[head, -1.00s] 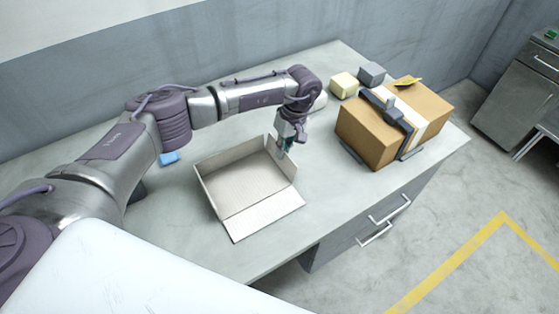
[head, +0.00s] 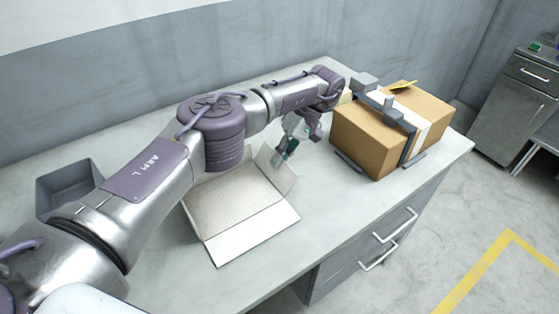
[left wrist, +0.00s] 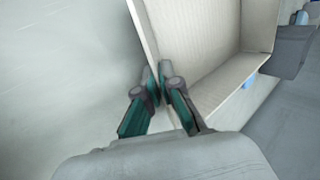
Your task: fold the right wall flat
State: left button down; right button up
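A pale, shallow cardboard box (head: 238,195) lies open on the table, its front flap (head: 255,230) spread flat on the tabletop. Its right wall (head: 285,178) stands tilted outward, not flat. In the left wrist view the teal fingertips (left wrist: 157,77) are close together at a wall's edge, with the box floor (left wrist: 195,40) beyond. I see nothing held between them, and the exact contact is hidden. The box's back left part is hidden by my arm. My right gripper is not in view.
A strapped brown carton (head: 370,140) stands right of the box, with clear table between. A grey block (head: 364,82) shows behind it. A grey tray (head: 62,185) is at the left. Drawers (head: 378,245) are under the table's front edge.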

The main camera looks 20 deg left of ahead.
pick_arm(q)
jog(key=c, duration=1.4)
grip_release()
jog(key=shift+o, duration=0.2)
notch_tip(320, 180, up, 10)
jog(key=shift+r, duration=0.1)
